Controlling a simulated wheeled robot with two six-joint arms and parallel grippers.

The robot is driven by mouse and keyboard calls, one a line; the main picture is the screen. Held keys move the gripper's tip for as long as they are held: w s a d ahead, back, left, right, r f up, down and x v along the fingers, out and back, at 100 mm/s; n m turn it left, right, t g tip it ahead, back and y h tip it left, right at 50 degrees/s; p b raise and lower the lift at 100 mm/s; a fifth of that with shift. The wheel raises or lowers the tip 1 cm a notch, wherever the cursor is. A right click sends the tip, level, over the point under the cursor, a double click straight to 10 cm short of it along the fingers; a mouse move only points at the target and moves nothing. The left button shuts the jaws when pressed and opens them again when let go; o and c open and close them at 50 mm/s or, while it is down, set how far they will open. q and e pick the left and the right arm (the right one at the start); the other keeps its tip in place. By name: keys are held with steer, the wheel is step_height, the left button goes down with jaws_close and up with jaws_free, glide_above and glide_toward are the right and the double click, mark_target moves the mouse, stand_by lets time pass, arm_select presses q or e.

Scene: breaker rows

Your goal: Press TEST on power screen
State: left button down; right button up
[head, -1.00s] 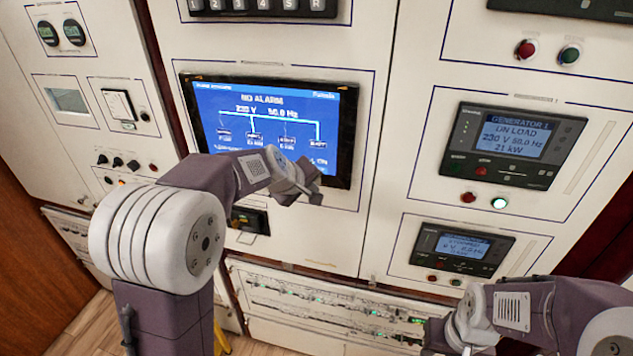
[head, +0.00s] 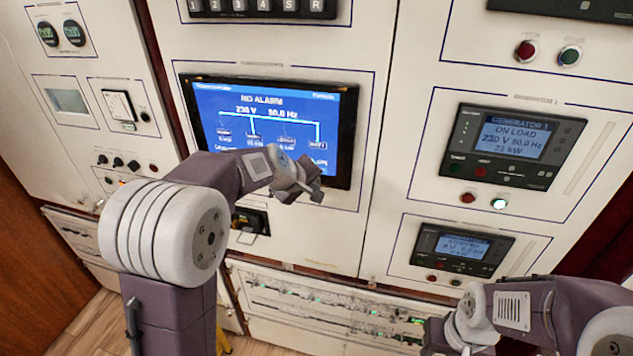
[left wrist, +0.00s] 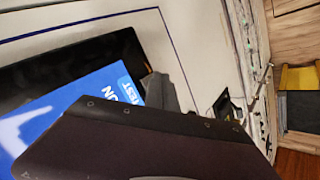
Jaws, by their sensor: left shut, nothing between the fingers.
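The power screen (head: 225,104) is a blue display in a black frame, reading NO ALARM, 230 V and 50.0 Hz. My left gripper (head: 314,190) is shut and empty in front of the screen's lower right part. In the left wrist view, the TEST label (left wrist: 127,89) shows at the edge of the blue screen (left wrist: 75,108), right beside the grey fingertips (left wrist: 160,92). I cannot tell whether the fingertips touch the screen. In the head view, my left arm and gripper hide part of the screen's bottom. My right gripper (head: 438,336) is low at the right, its fingers unclear.
Generator panels (head: 512,147) and (head: 462,248) with small buttons are on the right cabinet. A small black unit (head: 250,220) sits below the screen. A breaker row (head: 330,307) with green lights runs lower down. Numbered keys (head: 263,6) are above.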

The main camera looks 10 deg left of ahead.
arm_select(q)
steer(key=shift+w, duration=0.4)
stand_by(0.8)
steer(key=shift+s, duration=0.85)
steer(key=s+b, duration=0.2)
steer(key=s, duration=0.3)
steer(key=shift+a, duration=0.1)
steer(key=shift+w, duration=0.1)
